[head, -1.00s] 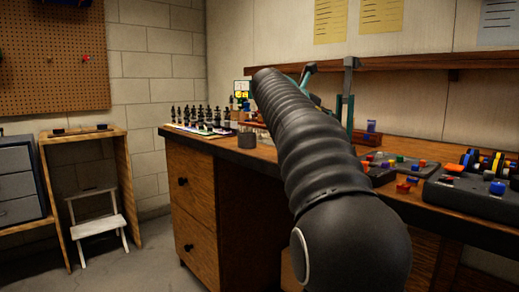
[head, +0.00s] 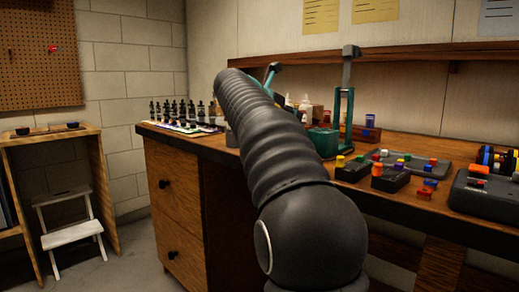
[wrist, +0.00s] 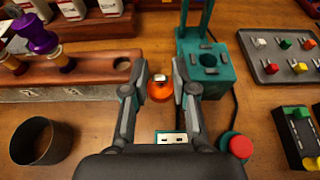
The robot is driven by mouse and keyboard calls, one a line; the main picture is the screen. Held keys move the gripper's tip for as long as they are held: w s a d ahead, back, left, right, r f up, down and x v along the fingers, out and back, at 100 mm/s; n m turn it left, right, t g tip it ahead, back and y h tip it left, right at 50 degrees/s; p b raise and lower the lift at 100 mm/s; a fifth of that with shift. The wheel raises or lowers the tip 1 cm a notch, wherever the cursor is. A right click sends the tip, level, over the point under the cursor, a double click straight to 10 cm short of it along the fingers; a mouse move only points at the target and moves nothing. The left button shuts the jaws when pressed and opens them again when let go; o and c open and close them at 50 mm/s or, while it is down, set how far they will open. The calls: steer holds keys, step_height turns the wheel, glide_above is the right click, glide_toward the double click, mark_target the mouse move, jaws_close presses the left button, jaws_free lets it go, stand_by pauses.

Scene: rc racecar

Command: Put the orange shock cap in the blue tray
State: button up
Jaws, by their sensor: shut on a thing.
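The orange shock cap (wrist: 160,92) is between the two fingers of my gripper (wrist: 160,80) in the wrist view, over the wooden bench top. My gripper is shut on it, with a pale piece showing at the cap's top. In the head view my arm hides the gripper and the cap. I cannot clearly make out the blue tray. Two small dark dishes sit on the wooden stand at the far left in the head view, and the right one (head: 73,125) looks bluish.
A green press (wrist: 210,65) stands close right of my gripper, with a red-topped button (wrist: 240,147) nearer. A wooden rack (wrist: 70,78) and a dark cup (wrist: 42,142) are at left. Open floor lies before the bench.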

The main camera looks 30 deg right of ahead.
steer(key=w+a+f, duration=0.1)
steer(key=a, duration=0.1)
steer(key=w+a+f, duration=0.2)
steer(key=w+a+f+b, duration=0.1)
steer(key=w+a+f, duration=0.1)
steer(key=shift+a, duration=0.35)
step_height(320, 180, down, 3)
steer(key=shift+a+r+b, duration=0.1)
steer(key=shift+r+b, duration=0.05)
steer(key=shift+b, duration=0.55)
steer(key=shift+f+p, duration=0.4)
steer(key=shift+f, duration=0.1)
steer(key=shift+f, duration=0.15)
steer(key=o, duration=0.7)
steer(key=shift+w+f+b, duration=0.1)
steer(key=shift+f+b, duration=0.15)
steer(key=shift+b, duration=0.55)
steer(key=p+v, duration=0.1)
steer(key=v, duration=0.8)
steer(key=r+p+v, duration=0.1)
steer(key=v, duration=0.4)
steer(key=shift+s+d+p, duration=0.25)
steer(key=shift+d+p, duration=0.05)
steer(key=shift+p, duration=0.05)
